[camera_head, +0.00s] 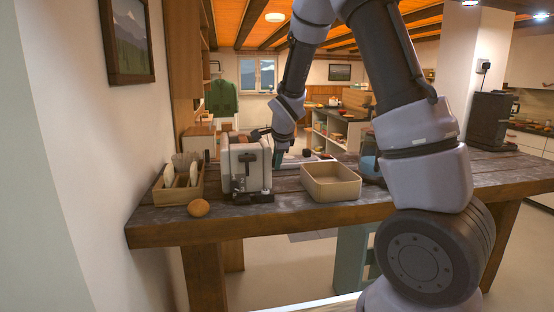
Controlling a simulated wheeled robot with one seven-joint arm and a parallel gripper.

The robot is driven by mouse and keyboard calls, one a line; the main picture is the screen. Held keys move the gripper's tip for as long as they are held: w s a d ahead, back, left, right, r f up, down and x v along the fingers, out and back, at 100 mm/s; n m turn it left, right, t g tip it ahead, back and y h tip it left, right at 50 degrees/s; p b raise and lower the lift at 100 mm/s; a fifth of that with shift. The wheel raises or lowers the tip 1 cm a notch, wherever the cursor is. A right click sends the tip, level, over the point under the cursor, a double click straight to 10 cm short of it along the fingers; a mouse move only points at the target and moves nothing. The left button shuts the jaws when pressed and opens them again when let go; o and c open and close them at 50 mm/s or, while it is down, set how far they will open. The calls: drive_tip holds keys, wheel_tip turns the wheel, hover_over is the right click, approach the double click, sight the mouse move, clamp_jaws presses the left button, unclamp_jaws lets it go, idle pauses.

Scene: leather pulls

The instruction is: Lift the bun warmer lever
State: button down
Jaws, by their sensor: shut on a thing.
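The bun warmer (240,160) is a cream, boxy appliance with dark fittings on its front and base, standing on the dark wooden table left of centre. Something brownish shows at its top opening. My gripper (277,160) reaches down at the warmer's right side, its fingers close against it. It is shut on a small part there, which I take to be the lever. The lever itself is mostly hidden by the fingers, and its height cannot be made out.
A wooden crate (158,195) with white plates stands left of the warmer. A round brown bun (198,208) lies near the table's front edge. An empty-looking cream bin (331,188) stands to the right, with a bluish glass jar (369,160) behind my arm. A wall borders the left.

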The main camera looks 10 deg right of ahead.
idle(0.3)
drive_tip(key=shift+c, duration=2.4)
unclamp_jaws()
drive_tip(key=v, duration=1)
drive_tip(key=shift+s+r, duration=0.2)
drive_tip(key=shift+r, duration=0.1)
